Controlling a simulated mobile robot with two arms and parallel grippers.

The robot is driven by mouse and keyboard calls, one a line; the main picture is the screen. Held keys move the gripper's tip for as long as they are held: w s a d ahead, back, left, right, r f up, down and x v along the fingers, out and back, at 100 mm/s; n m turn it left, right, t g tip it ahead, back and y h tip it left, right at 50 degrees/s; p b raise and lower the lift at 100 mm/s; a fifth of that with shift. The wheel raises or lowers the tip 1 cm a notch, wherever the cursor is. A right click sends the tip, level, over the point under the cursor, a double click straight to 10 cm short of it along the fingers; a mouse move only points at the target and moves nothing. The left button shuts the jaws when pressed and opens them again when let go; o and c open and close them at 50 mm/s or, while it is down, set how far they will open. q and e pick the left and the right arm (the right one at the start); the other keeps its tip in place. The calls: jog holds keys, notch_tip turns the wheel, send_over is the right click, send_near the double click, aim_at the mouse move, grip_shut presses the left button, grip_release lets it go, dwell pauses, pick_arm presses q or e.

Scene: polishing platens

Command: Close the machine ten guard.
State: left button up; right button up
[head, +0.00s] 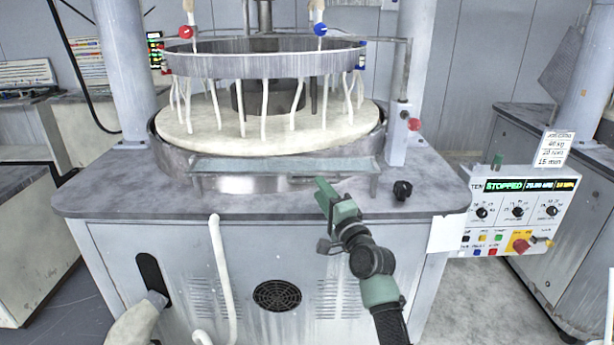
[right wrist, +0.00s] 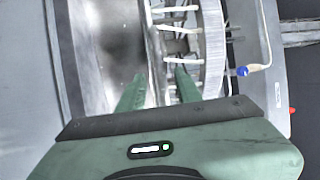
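Machine ten stands in front of me; its control panel (head: 517,212) reads "TEN" and "STOPPED". A narrow, bluish clear panel (head: 285,165), which looks like the guard, lies low along the front of the round platen (head: 200,130). The space above the platen's front is uncovered. My right gripper (head: 325,190) is just in front of the panel's right half, above the machine's front ledge. In the right wrist view its two green fingers (right wrist: 160,88) are apart with nothing clearly between them. Whether they touch the panel cannot be told.
A metal ring (head: 265,64) with several hanging pale hoses is above the platen. A post with a red button (head: 414,124) stands at the right, and a black knob (head: 402,190) sits on the ledge. A pale hose (head: 222,270) runs down the front.

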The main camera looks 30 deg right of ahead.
jog(key=x, duration=0.7)
jog(key=shift+w+p, duration=0.25)
jog(key=shift+p, duration=0.2)
jog(key=shift+r, duration=0.1)
grip_shut()
